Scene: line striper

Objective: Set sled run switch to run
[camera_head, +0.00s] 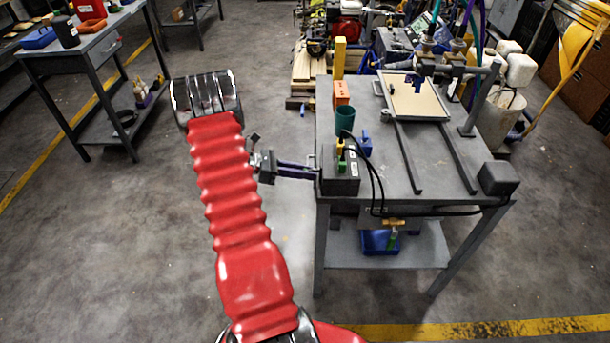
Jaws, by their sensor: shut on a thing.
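A dark control box (341,183) sits at the table's front left corner, with a small white label. Small green and yellow parts (341,153) stand on its top, too small to tell which is the run switch. My gripper (315,171) reaches in from the left, its slim fingers level and their tips at the box's left side. It is shut on a small part there. The tips are tiny in this view, so the held part and its setting cannot be made out. The sled (414,98), a framed tan board, rests on two dark rails toward the back of the table.
A teal cup (345,119), an orange block (341,92) and a blue item (365,143) stand behind the box. Black cables loop over the table's front edge (430,206). A blue bin (379,242) is on the lower shelf.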

